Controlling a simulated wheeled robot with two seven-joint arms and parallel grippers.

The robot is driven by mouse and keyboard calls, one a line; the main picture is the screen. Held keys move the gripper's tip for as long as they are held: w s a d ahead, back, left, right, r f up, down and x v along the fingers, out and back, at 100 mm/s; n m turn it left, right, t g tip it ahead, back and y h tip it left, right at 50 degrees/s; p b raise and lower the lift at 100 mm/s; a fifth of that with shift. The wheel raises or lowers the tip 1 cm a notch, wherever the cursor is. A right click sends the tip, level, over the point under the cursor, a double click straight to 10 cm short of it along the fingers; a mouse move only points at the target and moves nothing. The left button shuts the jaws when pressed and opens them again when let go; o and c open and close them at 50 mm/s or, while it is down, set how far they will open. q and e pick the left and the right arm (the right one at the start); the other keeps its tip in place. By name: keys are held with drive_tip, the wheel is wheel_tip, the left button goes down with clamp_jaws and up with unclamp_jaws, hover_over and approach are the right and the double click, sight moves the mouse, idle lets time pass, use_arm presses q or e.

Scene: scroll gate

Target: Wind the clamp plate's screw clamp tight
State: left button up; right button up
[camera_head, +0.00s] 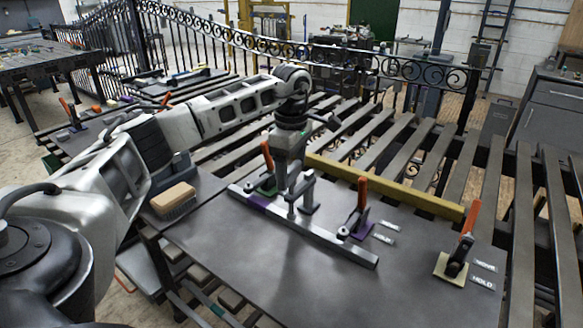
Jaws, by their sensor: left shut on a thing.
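My left arm reaches in from the left, over the dark table plate. My left gripper (291,172) points down at the far side of the plate and is shut on the upper part of the grey screw clamp (309,201). The clamp stands upright at the metal bar (338,243). The screw's handle and the jaw contact are mostly hidden by the gripper and are too small to tell apart. I cannot tell how tight the clamp is on the bar. My right gripper is not in view.
Orange-handled toggle clamps stand by the bar on a green base (266,184) and a purple base (357,228). Another toggle clamp (455,260) stands at right beside small labels (483,284). A brush (173,200) lies at left. A yellow beam (385,187) runs behind. The front of the plate is clear.

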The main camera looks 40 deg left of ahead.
sight(291, 167)
use_arm(q)
drive_tip(key=o, duration=0.7)
drive_tip(key=shift+w+a+r, duration=0.1)
drive_tip(key=shift+w+r, duration=0.05)
drive_tip(key=shift+r, duration=0.15)
drive_tip(key=shift+o, duration=1.4)
drive_tip(key=shift+f, duration=0.15)
wheel_tip(291, 167, up, 16)
